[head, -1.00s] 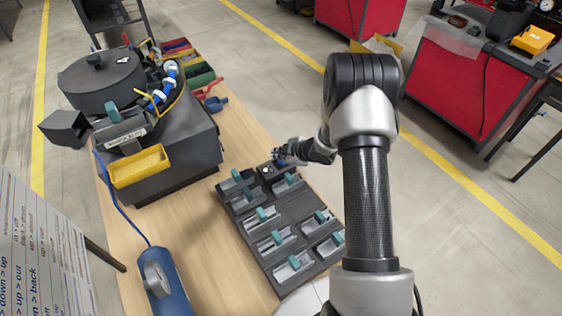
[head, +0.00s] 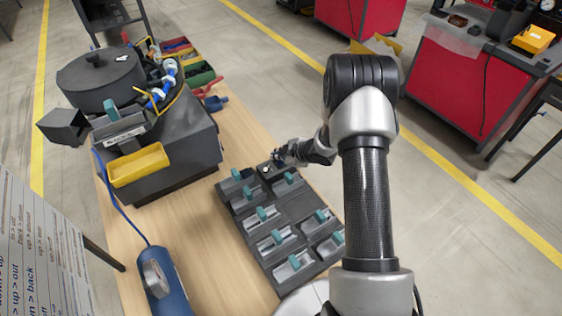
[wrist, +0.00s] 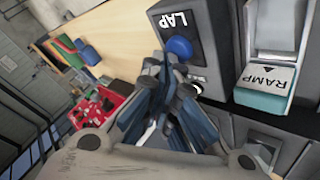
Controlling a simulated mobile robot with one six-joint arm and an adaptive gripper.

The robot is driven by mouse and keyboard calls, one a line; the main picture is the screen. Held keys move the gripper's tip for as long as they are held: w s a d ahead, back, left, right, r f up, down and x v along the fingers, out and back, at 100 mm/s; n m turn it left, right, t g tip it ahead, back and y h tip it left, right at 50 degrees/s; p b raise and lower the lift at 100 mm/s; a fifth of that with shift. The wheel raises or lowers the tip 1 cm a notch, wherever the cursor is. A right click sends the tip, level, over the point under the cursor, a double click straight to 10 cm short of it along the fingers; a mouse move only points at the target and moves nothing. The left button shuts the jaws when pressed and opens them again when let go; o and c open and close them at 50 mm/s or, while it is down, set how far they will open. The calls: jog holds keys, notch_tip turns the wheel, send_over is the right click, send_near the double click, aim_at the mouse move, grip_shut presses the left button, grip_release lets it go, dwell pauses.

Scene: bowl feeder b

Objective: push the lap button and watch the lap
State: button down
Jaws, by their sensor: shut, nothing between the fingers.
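The lap button (wrist: 179,48) is a round blue cap on a dark grey box (wrist: 160,12) with a black LAP label, in the upper middle of the wrist view. My gripper (wrist: 172,68) is shut and empty, its fingertips just below the blue cap in that picture. I cannot tell whether they touch it. In the head view my gripper (head: 281,156) is at the far corner of the dark control panel (head: 283,208), over the lap box, and the button cannot be made out there. The bowl feeder (head: 100,78) stands at the left on its dark base.
A switch with a teal paddle marked RAMP (wrist: 265,78) sits right beside the lap box. Several more teal-paddled switches fill the panel. A yellow tray (head: 138,165) fronts the feeder. Bare wood lies between feeder and panel.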

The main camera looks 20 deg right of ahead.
aim_at(280, 162)
jog(key=shift+f+b, duration=0.3)
jog(key=shift+f, duration=0.15)
dwell(0.7)
jog(key=shift+r+p, duration=0.75)
jog(key=shift+r, duration=0.15)
jog(key=shift+r+p, duration=2.05)
jog(key=shift+r, duration=0.45)
